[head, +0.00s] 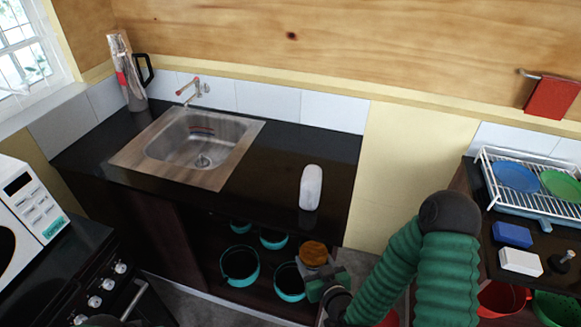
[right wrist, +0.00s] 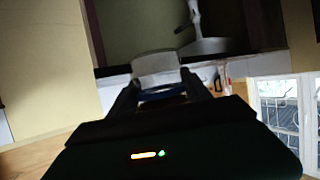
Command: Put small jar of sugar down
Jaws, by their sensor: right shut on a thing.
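The small jar of sugar (head: 314,254), with an orange-brown round top, is held in my right gripper (head: 322,280) in the head view. It appears just in front of the dark counter's (head: 285,165) front edge, near the right end. The gripper is shut on it. In the right wrist view, the fingers (right wrist: 160,88) close around a pale body, which I take for the jar (right wrist: 155,64); that view is dark. The jar's lower part is partly hidden by the gripper in the head view. My left gripper is not seen.
Teal-rimmed pots (head: 240,265) sit on the shelf below. A dish rack (head: 530,180) stands at right.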

